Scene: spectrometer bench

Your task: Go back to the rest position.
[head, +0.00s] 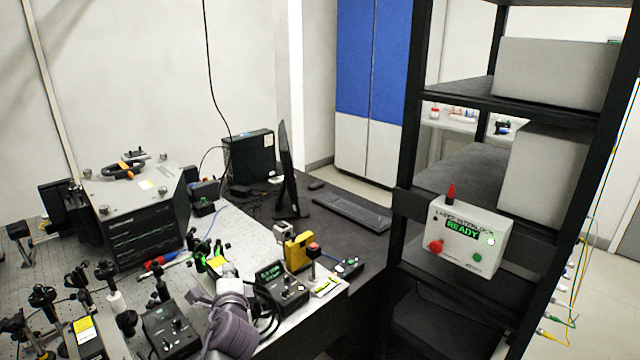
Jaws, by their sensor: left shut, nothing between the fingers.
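My left arm (233,328), grey-purple and white, comes up from the bottom edge of the head view over the front of the optical bench. My left gripper (214,263) is at its far end, small and partly lost among the dark bench parts. It is shut with nothing held. My right gripper is out of view.
The bench carries a dark instrument box (145,225), several black optic mounts (45,298), a yellow device (298,252) and a control box (280,287). A monitor (287,170) and keyboard (349,211) stand behind. A black rack (405,190) bears a panel (466,236) reading READY.

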